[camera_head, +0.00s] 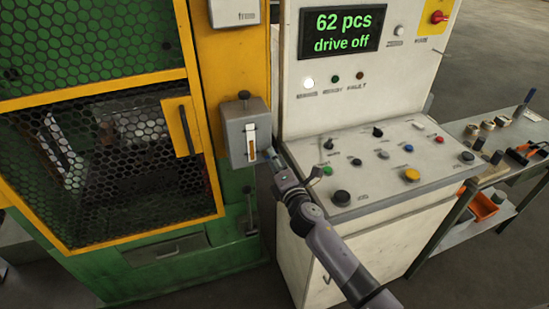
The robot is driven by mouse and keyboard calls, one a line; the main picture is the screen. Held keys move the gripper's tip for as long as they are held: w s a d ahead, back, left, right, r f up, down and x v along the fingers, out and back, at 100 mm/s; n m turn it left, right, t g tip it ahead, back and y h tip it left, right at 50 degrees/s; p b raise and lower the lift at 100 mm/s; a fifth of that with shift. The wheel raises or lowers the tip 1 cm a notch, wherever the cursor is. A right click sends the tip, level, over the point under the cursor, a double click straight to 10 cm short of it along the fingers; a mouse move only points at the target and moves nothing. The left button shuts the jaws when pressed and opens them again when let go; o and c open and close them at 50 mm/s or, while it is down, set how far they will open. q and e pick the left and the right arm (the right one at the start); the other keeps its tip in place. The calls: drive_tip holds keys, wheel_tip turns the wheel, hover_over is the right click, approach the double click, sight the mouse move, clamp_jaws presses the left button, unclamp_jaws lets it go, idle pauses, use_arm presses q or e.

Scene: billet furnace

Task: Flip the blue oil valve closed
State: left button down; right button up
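A grey oil box (243,135) with an upright sight glass showing amber at its lower part is fixed to the yellow post of the machine. A black knob sits on top of it. My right gripper (273,162) comes in from the lower right, with its tip close to the lower right side of this box. A small bluish patch shows at the tip; I cannot tell whether it is the valve handle or part of the gripper. The gripper hides this spot, so contact and finger opening are unclear. My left gripper is not in view.
A control cabinet (345,230) with a sloped panel of knobs and buttons stands right beside my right arm. Its display (341,31) reads "62 pcs drive off". A mesh guard door (110,165) is at left. A cart (500,140) with parts stands at right.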

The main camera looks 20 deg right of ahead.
drive_tip(key=shift+w, duration=0.3)
drive_tip(key=shift+c, duration=0.3)
clamp_jaws()
